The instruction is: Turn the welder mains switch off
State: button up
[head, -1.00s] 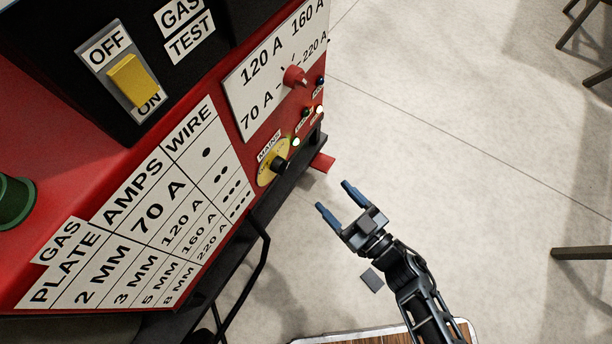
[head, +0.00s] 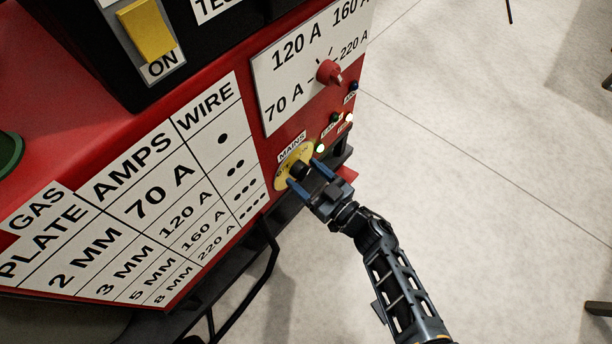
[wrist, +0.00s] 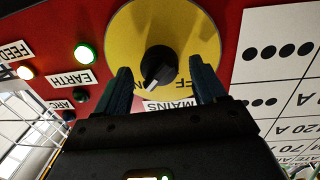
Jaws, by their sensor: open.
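The mains switch is a black rotary knob (head: 299,170) on a round yellow plate (head: 281,181), low on the red welder's front. In the wrist view the knob (wrist: 158,66) has a pale pointer mark and sits on the yellow plate (wrist: 135,30); part of the plate's lettering is hidden. The label MAINS (wrist: 170,105) is beside it. My gripper (head: 307,173) is open, with its blue fingers at either side of the knob. In the wrist view the fingers (wrist: 162,85) reach toward the knob with visible gaps to it; I cannot tell whether they touch the plate.
A red amperage knob (head: 329,72) is above. A yellow OFF/ON rocker (head: 148,31) is on the black upper box.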

jog(key=shift+w+a, duration=0.2)
jog(key=c, duration=1)
jog(key=shift+s, duration=0.1)
